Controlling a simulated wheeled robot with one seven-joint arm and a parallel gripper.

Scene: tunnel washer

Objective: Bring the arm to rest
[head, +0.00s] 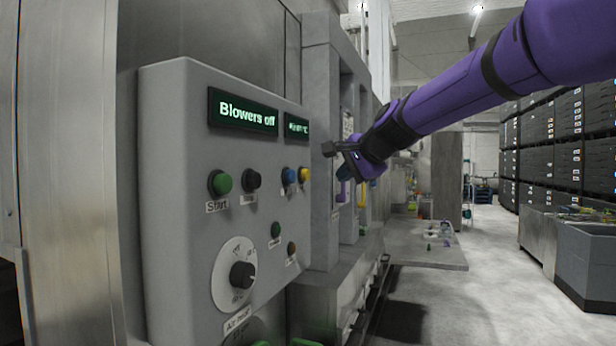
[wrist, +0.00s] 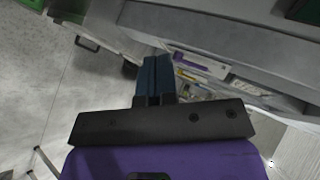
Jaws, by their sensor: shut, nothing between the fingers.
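My purple arm reaches in from the upper right of the head view. My gripper (head: 328,149) is in the air just right of the grey control panel (head: 180,130), in front of the grey housing behind it. In the wrist view my gripper (wrist: 153,62) shows dark blue fingers closed together with nothing between them. The gripper appears apart from the panel's buttons.
The panel has a lit display (head: 243,111) reading "Blowers off", a green start button (head: 220,183), several other buttons and a black dial (head: 243,275). A low grey table (head: 430,255) stands beyond. Stacked dark crates (head: 560,140) line the right.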

